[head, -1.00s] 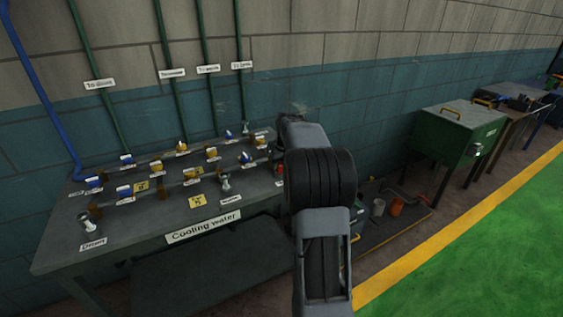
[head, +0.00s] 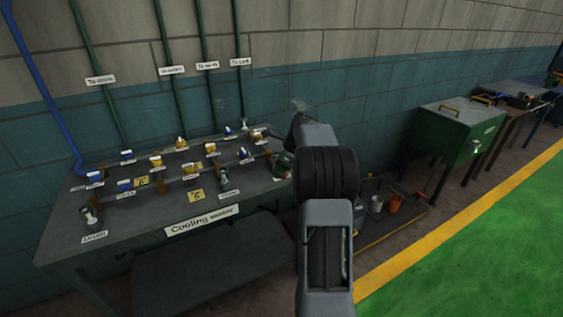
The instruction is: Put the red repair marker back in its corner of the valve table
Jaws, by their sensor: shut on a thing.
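The valve table (head: 110,225) stands against the wall at the left of the head view, bearing several blue-handled and yellow-handled valves and small labels. My arm crosses in front of its right end. My gripper's jaws are hidden behind the arm, so their place over the table cannot be told. I cannot make out the red repair marker. A small dark green shape (head: 283,164) shows at the table's right end, beside the arm; what it is cannot be told.
Yellow tags (head: 195,196) lie among the valves. A green box (head: 465,140) stands farther right on legs. An orange can (head: 395,204) and a pale can (head: 377,204) stand low right of my arm. The green floor beyond the yellow line is clear.

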